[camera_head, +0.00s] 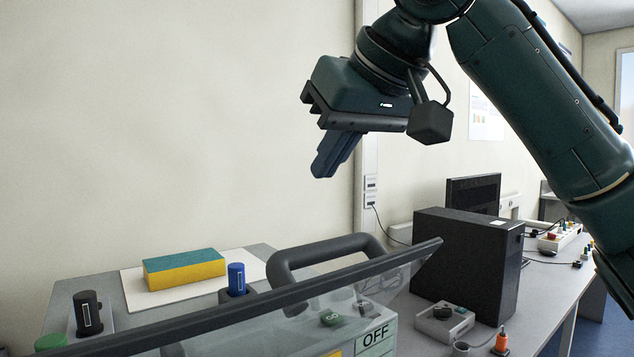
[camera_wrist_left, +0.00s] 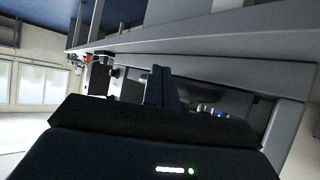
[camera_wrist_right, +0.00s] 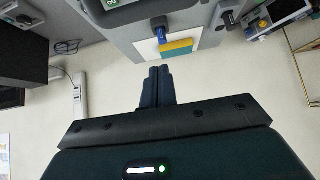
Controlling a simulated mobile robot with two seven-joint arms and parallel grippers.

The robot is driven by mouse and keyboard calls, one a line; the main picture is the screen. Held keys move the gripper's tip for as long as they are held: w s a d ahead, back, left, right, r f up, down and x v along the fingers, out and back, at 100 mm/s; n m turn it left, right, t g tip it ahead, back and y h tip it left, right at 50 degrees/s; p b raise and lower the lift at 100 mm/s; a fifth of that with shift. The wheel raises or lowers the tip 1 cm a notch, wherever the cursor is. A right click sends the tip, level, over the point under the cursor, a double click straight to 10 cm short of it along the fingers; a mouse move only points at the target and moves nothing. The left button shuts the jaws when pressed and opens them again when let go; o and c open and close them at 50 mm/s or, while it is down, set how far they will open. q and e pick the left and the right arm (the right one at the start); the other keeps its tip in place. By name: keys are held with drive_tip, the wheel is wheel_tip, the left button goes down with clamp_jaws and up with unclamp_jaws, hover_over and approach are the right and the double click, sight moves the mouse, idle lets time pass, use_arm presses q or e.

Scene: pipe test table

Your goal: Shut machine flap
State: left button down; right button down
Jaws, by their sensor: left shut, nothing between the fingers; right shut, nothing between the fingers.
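The machine flap is a clear panel (camera_head: 290,315) with a long dark edge bar and a thick dark loop handle (camera_head: 325,256). It stands raised at a slant across the bottom of the head view; its lower part is cut off. My right gripper (camera_head: 323,172) is shut and empty, high above the handle and apart from it, fingers pointing down. It also shows in the right wrist view (camera_wrist_right: 158,70). My left gripper (camera_wrist_left: 160,70) is shut and empty beside a grey table structure (camera_wrist_left: 220,40); it is outside the head view.
A black box (camera_head: 465,265) stands right of the flap, with a small grey switch box (camera_head: 443,320) in front. A yellow-green block (camera_head: 184,270) lies on a white board at left, near a blue knob (camera_head: 236,279). Free air surrounds my right gripper before the wall.

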drive_tip(key=f, duration=0.2)
drive_tip(key=w+a+f, duration=0.1)
drive_tip(key=f, duration=0.2)
drive_tip(key=w+f, duration=0.1)
drive_tip(key=f, duration=0.2)
drive_tip(key=shift+a+p, duration=0.15)
drive_tip(key=shift+p, duration=0.2)
use_arm(q)
drive_tip(key=shift+s+a+f, duration=0.1)
drive_tip(key=shift+s, duration=0.15)
use_arm(e)
drive_tip(key=shift+s+f, duration=0.1)
drive_tip(key=shift+f, duration=0.1)
